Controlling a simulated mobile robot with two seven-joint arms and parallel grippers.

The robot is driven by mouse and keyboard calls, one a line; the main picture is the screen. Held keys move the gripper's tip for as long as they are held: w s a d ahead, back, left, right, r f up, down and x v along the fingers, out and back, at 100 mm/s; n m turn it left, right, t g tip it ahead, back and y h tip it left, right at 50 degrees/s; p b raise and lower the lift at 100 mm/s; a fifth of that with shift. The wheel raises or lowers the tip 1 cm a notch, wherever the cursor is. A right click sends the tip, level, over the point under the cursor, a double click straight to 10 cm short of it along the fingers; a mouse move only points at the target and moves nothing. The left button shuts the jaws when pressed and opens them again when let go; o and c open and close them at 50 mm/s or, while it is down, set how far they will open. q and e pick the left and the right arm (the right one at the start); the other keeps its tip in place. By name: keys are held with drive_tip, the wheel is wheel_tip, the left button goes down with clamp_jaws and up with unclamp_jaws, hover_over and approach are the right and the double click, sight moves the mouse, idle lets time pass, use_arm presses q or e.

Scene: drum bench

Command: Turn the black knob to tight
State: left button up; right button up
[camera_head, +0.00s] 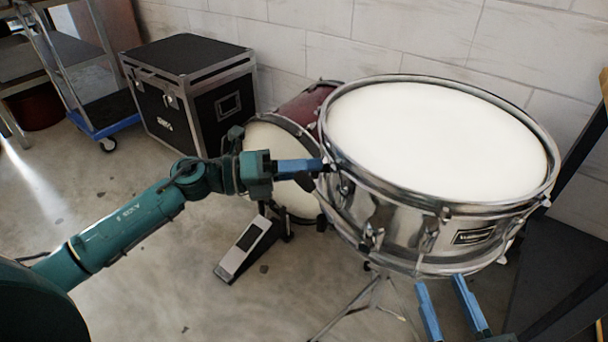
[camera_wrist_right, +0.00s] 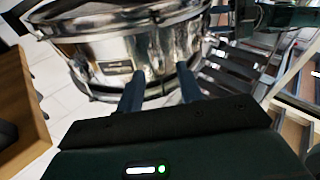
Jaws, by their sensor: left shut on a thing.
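The snare drum (camera_head: 435,145) has a white head and a chrome shell, and it stands on a stand at the right of the head view. My left gripper (camera_head: 322,165) reaches in from the left, and its blue fingers are shut at the drum's left side. They close on the black knob there, which is mostly hidden by the fingertips, so its setting cannot be read. My right gripper (camera_head: 444,283) is open and empty below the front of the drum. In the right wrist view its two fingers (camera_wrist_right: 161,87) are apart in front of the chrome shell (camera_wrist_right: 120,55).
A kick drum (camera_head: 275,145) with a pedal (camera_head: 245,247) stands behind my left gripper. A black flight case (camera_head: 190,92) and a blue-based cart (camera_head: 105,120) are at the back left. A white wall is behind. Open floor lies at the front left.

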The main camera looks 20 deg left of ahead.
use_arm(q)
drive_tip(key=m+b, duration=0.3)
drive_tip(key=m, duration=0.2)
drive_tip(key=shift+b, duration=0.3)
use_arm(e)
drive_tip(key=shift+w+a+r+t+y, duration=0.1)
drive_tip(key=shift+a+r+t+y, duration=0.25)
drive_tip(key=shift+r+y, duration=0.35)
drive_tip(key=shift+f, duration=0.15)
use_arm(q)
drive_tip(key=o, duration=1)
drive_tip(key=shift+c, duration=0.2)
use_arm(e)
drive_tip(key=shift+f, duration=0.15)
use_arm(q)
drive_tip(key=p+v, duration=0.1)
drive_tip(key=v, duration=1.2)
use_arm(e)
drive_tip(key=shift+f+m+h, duration=0.3)
drive_tip(key=shift+f, duration=0.1)
